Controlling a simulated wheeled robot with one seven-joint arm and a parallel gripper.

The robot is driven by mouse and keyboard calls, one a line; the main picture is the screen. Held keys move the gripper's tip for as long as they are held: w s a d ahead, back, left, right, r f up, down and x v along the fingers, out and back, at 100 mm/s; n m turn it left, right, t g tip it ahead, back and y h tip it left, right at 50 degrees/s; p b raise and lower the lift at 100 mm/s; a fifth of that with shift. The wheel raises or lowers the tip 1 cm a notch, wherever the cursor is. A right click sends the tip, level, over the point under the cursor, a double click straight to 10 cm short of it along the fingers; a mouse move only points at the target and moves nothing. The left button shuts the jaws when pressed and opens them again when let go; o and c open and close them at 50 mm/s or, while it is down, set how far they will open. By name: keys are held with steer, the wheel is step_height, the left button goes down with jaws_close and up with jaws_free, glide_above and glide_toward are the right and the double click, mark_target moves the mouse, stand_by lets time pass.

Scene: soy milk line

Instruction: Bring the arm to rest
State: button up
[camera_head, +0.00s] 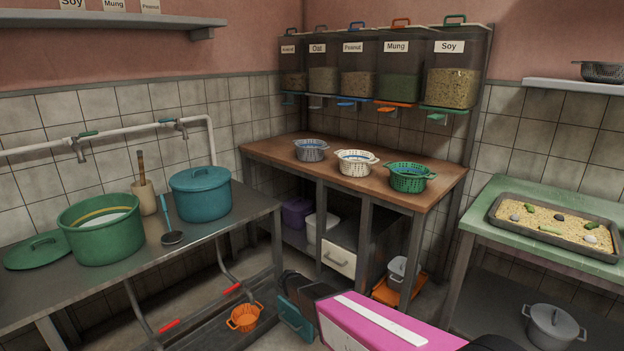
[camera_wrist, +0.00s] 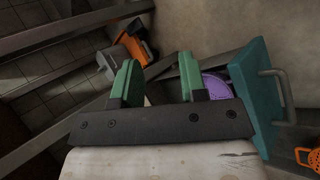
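My gripper (camera_wrist: 160,82) shows in the wrist view with its two green fingers apart and nothing held between them. In the head view my pink arm fills the bottom right of centre, and the fingers cannot be made out there. A teal panel with a handle (camera_wrist: 256,100) stands close to the right of the fingers in the wrist view. It also shows low in the head view (camera_head: 293,319), just left of my arm. I cannot tell whether the gripper touches it.
A wooden-topped table (camera_head: 270,149) bears three baskets, with a white drawer front (camera_head: 338,258) below. A steel bench (camera_head: 150,246) with green (camera_head: 103,238) and blue (camera_head: 198,203) pots is left. A green stand (camera_head: 477,212) bears a tray. An orange basket (camera_head: 244,318) sits low left.

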steer(key=s+d+r+m+y, duration=0.1)
steer(key=s+d+r+y, duration=0.3)
steer(key=s+d+r, duration=0.3)
steer(key=s+d+r+m+y, duration=0.1)
steer(key=s+d+r+y, duration=0.4)
steer(key=r, duration=0.8)
steer(key=s+d, duration=0.2)
steer(key=d, duration=0.2)
steer(key=shift+r+m+t, duration=0.3)
steer(key=shift+m, duration=0.1)
